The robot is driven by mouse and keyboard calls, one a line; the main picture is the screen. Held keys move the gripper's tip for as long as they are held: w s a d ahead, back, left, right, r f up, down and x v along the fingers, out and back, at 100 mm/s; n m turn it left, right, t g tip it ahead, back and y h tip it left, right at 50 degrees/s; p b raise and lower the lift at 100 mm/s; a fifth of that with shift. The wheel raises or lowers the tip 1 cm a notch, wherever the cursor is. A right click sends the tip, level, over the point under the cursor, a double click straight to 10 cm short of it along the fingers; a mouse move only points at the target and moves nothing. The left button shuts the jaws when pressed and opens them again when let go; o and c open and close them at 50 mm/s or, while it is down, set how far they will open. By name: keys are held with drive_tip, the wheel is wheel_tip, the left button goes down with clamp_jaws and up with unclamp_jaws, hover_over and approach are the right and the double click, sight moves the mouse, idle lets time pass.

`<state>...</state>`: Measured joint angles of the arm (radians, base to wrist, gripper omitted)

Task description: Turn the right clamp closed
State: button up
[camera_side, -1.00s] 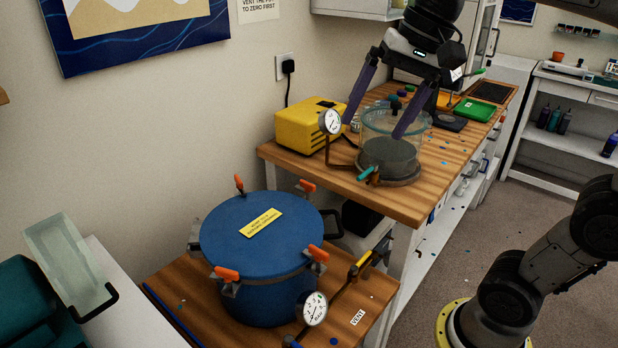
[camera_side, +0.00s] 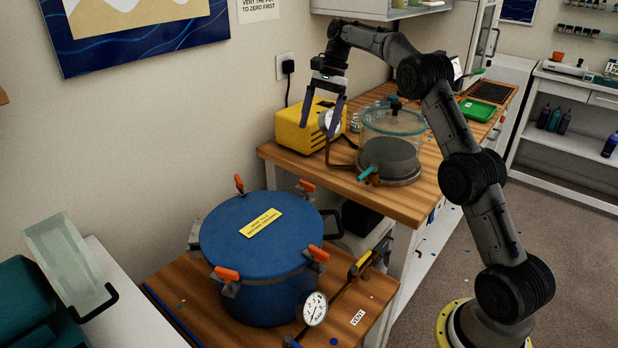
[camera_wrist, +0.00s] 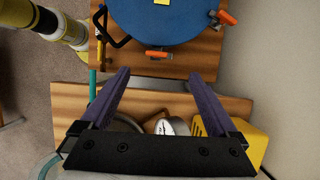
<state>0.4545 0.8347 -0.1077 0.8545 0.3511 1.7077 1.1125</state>
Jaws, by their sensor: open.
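A blue pressure pot (camera_side: 255,250) with a blue lid and yellow label stands on the low wooden table. Orange-handled clamps sit around its rim: a right one (camera_side: 318,253), a back one (camera_side: 306,186), an upper-left one (camera_side: 239,184) standing steeply and a front-left one (camera_side: 227,274). Their locked states are hard to tell. My gripper (camera_side: 318,130) is open and empty, pointing down above the higher bench near the yellow pump, well away from the pot. In the wrist view my gripper (camera_wrist: 159,73) has the pot (camera_wrist: 165,22) and two orange clamp handles (camera_wrist: 157,55) beyond its fingertips.
The yellow pump (camera_side: 308,126), a dial gauge (camera_side: 330,121) and a glass chamber (camera_side: 391,140) stand close to my gripper on the bench. A pot gauge (camera_side: 315,308) and a yellow-handled valve (camera_side: 360,263) stick out at the pot's front right. The wall is close behind.

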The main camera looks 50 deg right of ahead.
sight(308, 182)
drive_tip(key=x, duration=0.5)
drive_tip(key=d+x, duration=0.1)
drive_tip(key=x, duration=0.9)
drive_tip(key=shift+s+d+f, duration=0.25)
drive_tip(key=shift+s, duration=0.05)
drive_tip(key=c, duration=1.4)
